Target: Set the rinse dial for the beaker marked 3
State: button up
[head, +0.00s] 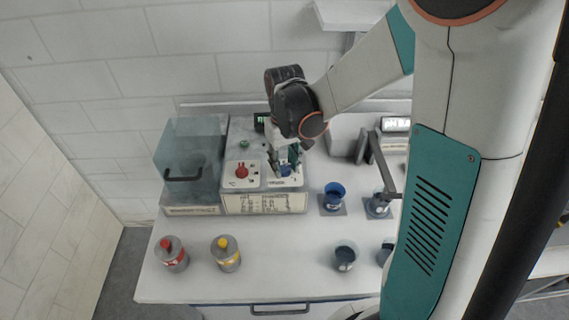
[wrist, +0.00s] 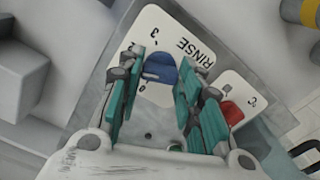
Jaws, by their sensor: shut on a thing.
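The blue rinse dial (wrist: 160,68) sits on a white plate (wrist: 190,22) printed RINSE, with a 3 at its upper left and a 0 by its lower side. My gripper (wrist: 158,78) is around the dial, its teal fingers shut on the dial's two sides. In the head view the dial (head: 286,170) is partly hidden by my gripper (head: 285,162) on the washer's front panel. Several beakers stand right of the washer, including a blue one (head: 333,192) and a dark one (head: 344,256). Their marks are too small to read.
A red dial (head: 242,171) is close to the left of the rinse dial; it also shows in the wrist view (wrist: 232,113). A clear lidded box (head: 187,165) adjoins the washer. Red-capped (head: 171,254) and yellow-capped (head: 226,254) bottles stand in front. The middle of the bench is clear.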

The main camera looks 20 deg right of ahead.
aim_at(285, 166)
jog(key=m+b, duration=0.1)
jog(key=m, duration=1.2)
jog(key=shift+b, duration=0.4)
jog(key=shift+m, duration=0.4)
jog(key=o, duration=1.1)
jog(key=shift+c, duration=0.2)
jog(key=shift+r, duration=0.1)
notch_tip(285, 166, up, 12)
jog(key=shift+s, duration=0.1)
